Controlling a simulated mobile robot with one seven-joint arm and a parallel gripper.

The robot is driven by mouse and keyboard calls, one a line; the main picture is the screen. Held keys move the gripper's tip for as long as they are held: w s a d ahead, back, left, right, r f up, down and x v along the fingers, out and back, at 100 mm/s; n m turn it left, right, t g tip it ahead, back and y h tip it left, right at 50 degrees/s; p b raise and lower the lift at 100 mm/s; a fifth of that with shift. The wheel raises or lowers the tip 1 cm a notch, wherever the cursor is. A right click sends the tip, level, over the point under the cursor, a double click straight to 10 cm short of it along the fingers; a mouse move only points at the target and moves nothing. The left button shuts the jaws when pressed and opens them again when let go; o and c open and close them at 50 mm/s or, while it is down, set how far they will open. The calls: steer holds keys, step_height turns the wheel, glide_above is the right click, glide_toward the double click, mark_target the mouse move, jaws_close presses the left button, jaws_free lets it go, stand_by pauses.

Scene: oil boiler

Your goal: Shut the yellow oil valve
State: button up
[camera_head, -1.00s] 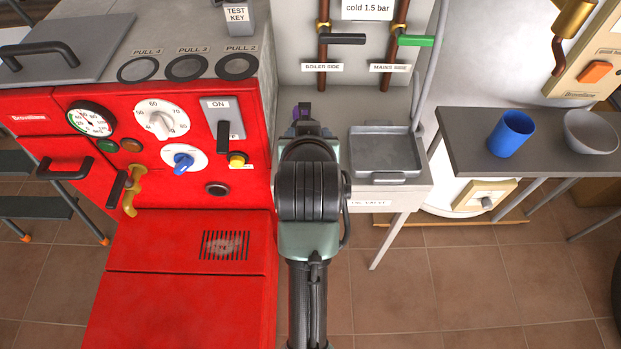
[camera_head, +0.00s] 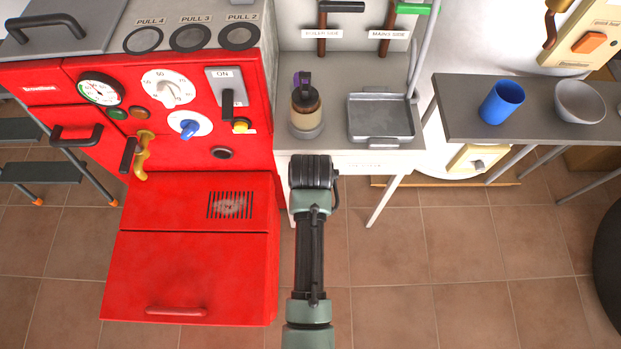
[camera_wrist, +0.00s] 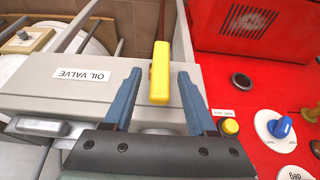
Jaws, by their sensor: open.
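The yellow oil valve handle (camera_wrist: 159,72) shows in the wrist view as a straight bar, roughly upright in the picture, at the front of the grey bench. The OIL VALVE label (camera_wrist: 81,76) is on the bench front to its left. My gripper (camera_wrist: 160,74) is open, with one blue finger on each side of the handle's lower part in the picture. I see a gap on both sides; whether the handle lies fully at fingertip depth I cannot tell. In the head view my arm hides the handle and fingers.
The red boiler (camera_head: 190,280) stands close on the left, with a yellow button (camera_head: 241,125) and knobs. A jar (camera_head: 306,112) and a grey tray (camera_head: 381,120) stand on the bench. A side table (camera_head: 460,100) holds a blue cup (camera_head: 502,102) and bowl (camera_head: 580,101).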

steer(key=shift+b+x, duration=0.35)
steer(key=shift+x, duration=1.4)
jaws_close()
